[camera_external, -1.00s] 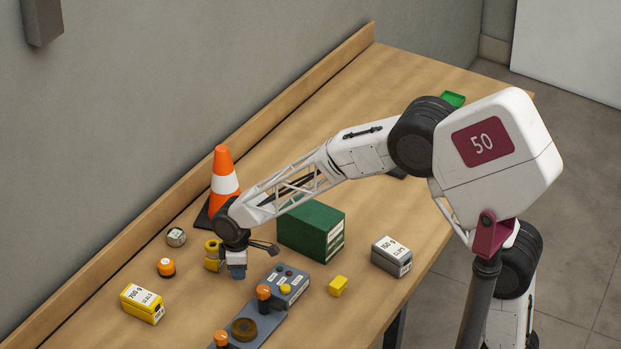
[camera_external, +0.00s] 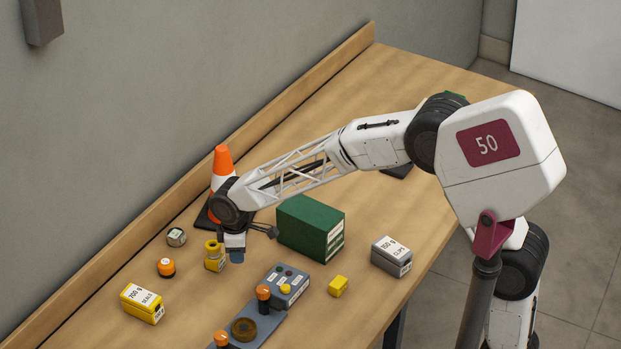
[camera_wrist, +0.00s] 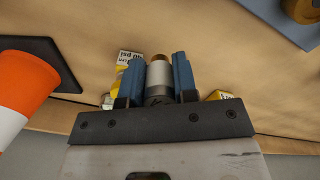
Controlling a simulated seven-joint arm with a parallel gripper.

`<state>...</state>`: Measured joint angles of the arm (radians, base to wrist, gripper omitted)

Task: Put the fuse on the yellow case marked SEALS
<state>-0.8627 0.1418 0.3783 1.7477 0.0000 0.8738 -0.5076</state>
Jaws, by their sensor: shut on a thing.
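My gripper (camera_wrist: 159,68) is shut on the fuse (camera_wrist: 159,77), a pale grey cylinder with a copper-coloured end that shows between the two blue fingers in the wrist view. In the external view my gripper (camera_external: 237,256) is in front of the orange cone, and the fuse cannot be made out there. The yellow case marked SEALS (camera_external: 142,303) lies on the table at the lower left, apart from my gripper. Its labelled top shows nothing on it.
A yellow jar-like thing (camera_external: 214,256) stands close left of my gripper. The cone (camera_external: 223,163) and a green box (camera_external: 310,228) are nearby. An orange-topped knob (camera_external: 166,267) and round gauge (camera_external: 176,237) lie left. A control panel (camera_external: 285,287) is in front.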

